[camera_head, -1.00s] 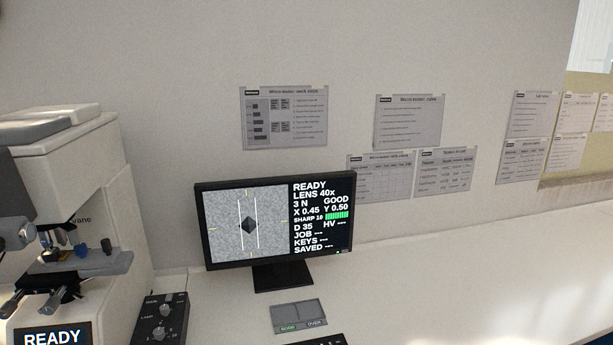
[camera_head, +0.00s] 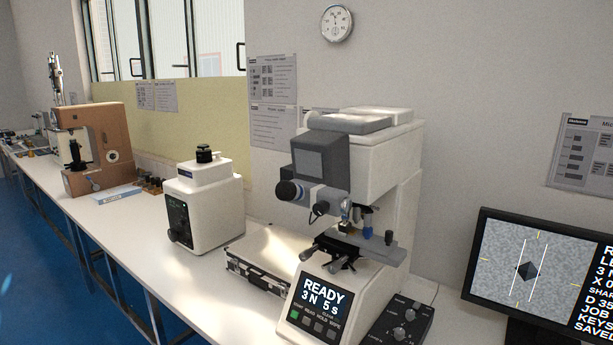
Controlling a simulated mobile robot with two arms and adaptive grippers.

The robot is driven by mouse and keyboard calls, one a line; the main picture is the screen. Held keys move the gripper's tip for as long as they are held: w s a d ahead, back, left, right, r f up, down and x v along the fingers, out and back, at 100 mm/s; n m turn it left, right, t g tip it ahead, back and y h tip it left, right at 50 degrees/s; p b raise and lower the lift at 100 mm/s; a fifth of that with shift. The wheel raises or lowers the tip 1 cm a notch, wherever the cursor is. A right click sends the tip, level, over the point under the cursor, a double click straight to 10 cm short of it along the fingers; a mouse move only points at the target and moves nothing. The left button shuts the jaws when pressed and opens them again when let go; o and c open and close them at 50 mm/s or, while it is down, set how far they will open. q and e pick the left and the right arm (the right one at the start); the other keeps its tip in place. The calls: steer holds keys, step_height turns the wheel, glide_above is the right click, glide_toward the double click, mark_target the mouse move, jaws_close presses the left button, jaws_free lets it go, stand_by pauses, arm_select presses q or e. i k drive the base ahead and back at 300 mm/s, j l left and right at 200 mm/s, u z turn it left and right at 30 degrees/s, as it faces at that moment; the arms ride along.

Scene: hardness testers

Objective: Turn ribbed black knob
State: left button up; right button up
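Neither of my grippers is in view. I cannot tell for sure which part is the ribbed black knob. A dark round knob-like part (camera_head: 289,190) sticks out to the left of the white microscope-like tester (camera_head: 390,160). A black knob-like cap (camera_head: 205,154) stands on top of the smaller white machine (camera_head: 206,200). A black control box (camera_head: 400,322) with light round knobs sits at the tester's right foot. Ribs are too small to make out on any of them. The tester's front display (camera_head: 322,297) reads READY, 3 N, 5 s.
A monitor (camera_head: 535,270) stands at the right, cut off by the frame. A flat case (camera_head: 262,262) lies between the two white machines. A brown tester (camera_head: 88,150) stands farther left on the long white bench (camera_head: 150,245). Blue floor shows at the left.

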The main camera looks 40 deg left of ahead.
mark_target(321, 208)
steer(key=u, duration=1.2)
